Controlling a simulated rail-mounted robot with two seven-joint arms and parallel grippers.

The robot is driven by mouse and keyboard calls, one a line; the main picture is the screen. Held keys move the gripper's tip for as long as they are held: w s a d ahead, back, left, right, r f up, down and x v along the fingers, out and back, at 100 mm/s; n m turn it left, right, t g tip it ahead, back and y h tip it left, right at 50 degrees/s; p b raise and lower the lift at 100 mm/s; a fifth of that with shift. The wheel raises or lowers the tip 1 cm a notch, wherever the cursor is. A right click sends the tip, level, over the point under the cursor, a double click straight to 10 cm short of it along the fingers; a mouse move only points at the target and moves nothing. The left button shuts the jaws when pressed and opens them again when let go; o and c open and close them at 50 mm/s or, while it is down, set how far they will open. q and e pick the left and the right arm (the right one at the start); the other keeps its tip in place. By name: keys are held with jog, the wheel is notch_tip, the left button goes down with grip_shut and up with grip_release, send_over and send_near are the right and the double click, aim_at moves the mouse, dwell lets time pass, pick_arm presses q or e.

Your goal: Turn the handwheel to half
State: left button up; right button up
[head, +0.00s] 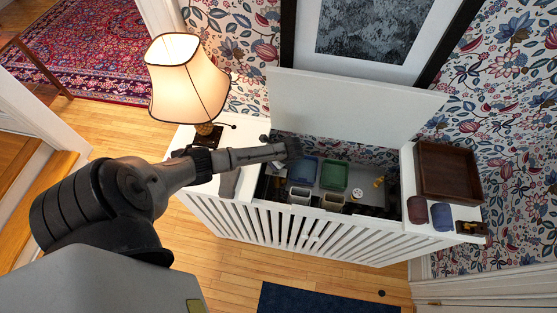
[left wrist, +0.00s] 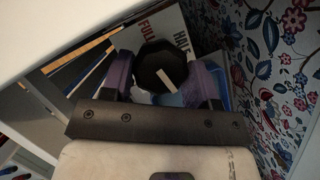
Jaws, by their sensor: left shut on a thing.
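The handwheel (left wrist: 157,58) is a dark, faceted knob with a short pale mark on its face, seen in the left wrist view. A pale plate (left wrist: 163,24) behind it carries the words FULL and HALF; the rest of the plate is partly hidden. My left gripper (left wrist: 163,76) is shut on the handwheel, one purple finger on each side. In the head view the left gripper (head: 292,149) is at the left inner end of the open white cabinet (head: 300,235), and there the wheel is hidden. My right gripper is in neither view.
The raised white lid (head: 350,110) stands behind the opening. Blue (head: 304,171) and green (head: 334,176) bins are inside, close right of the gripper. A lit lamp (head: 187,85) stands close to the left arm. A wooden tray (head: 447,170) is on the right top.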

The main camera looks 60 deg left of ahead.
pick_arm(q)
jog(key=shift+c, duration=1)
